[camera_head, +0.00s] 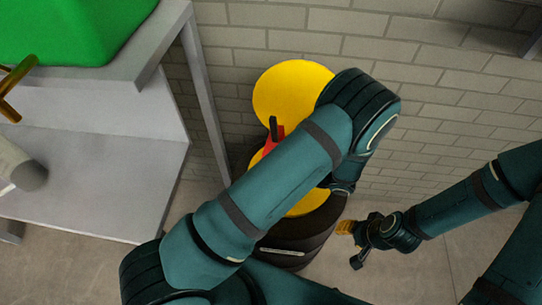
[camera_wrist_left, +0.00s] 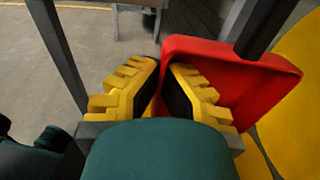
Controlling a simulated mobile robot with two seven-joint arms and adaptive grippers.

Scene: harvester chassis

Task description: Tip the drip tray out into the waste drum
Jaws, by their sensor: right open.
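The waste drum (camera_head: 285,245) is dark with a yellow rim, and its round yellow lid (camera_head: 285,88) stands raised behind it. The red drip tray (camera_head: 275,136) with a dark upright handle shows in part over the drum, mostly hidden by my left arm. In the left wrist view the tray (camera_wrist_left: 225,65) lies at the fingertips, tilted in the picture. My left gripper (camera_wrist_left: 165,75) has its black pads closed together on the tray's edge; the head view hides it. My right gripper (camera_head: 349,243) is open and empty, low, right of the drum.
A grey metal bench (camera_head: 110,180) with a shelf stands at the left, with a green block (camera_head: 75,25) on top and a pale cylinder (camera_head: 18,165) on the shelf. A brick wall (camera_head: 440,90) is close behind the drum. Floor right of the drum is clear.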

